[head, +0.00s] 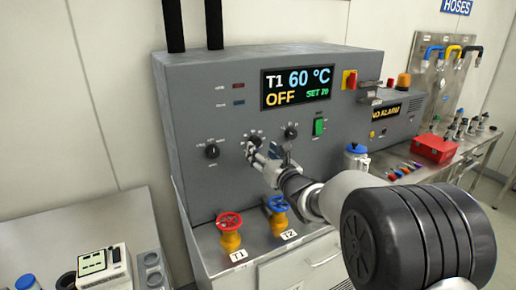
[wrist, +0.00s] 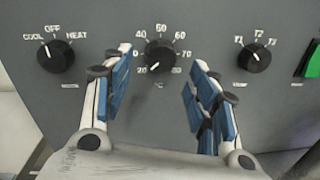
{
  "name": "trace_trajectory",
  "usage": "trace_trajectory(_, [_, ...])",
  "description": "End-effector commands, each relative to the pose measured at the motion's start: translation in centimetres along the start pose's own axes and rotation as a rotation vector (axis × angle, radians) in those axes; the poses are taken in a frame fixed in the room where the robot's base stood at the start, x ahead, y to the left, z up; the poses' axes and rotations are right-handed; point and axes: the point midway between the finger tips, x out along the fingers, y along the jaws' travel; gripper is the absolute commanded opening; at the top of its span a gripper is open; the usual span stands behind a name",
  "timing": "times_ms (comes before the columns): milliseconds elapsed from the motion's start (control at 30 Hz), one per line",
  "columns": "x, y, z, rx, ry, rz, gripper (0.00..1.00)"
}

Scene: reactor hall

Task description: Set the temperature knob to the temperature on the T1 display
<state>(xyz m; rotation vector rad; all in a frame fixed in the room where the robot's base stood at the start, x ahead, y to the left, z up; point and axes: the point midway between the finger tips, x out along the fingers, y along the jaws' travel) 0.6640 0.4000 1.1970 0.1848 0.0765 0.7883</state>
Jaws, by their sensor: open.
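The display (head: 297,86) on the grey panel reads "T1 60 °C", "OFF" and "SET 20". The temperature knob (wrist: 159,56) is black, with a number scale around it running from 20 at lower left over the top to 80 at lower right. Its white mark points to the lower left, near 20. My gripper (wrist: 163,64) is open, its blue-padded fingers on either side of the knob in the wrist view; I cannot tell if they touch it. In the head view my gripper (head: 258,157) is close to the panel and partly hides the knob (head: 254,141).
A COOL/OFF/HEAT knob (wrist: 56,55) is to the left, a T1/T2/T3 knob (wrist: 254,57) to the right. A green switch (head: 319,127) is further right. Red (head: 230,222) and blue (head: 278,204) valve handles stand below. A red box (head: 435,149) is on the right bench.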

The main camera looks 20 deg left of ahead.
Motion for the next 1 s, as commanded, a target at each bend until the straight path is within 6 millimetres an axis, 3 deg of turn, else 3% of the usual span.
trace_trajectory(100, [2.0,0.0,-0.1,0.0,0.0,0.0,0.54])
trace_trajectory(300, [3.8,0.0,-0.1,0.0,0.001,0.0,0.54])
trace_trajectory(667, [4.1,0.0,0.0,0.001,0.001,-0.001,0.54])
trace_trajectory(1000, [4.1,0.0,0.0,0.001,0.0,-0.001,0.31])
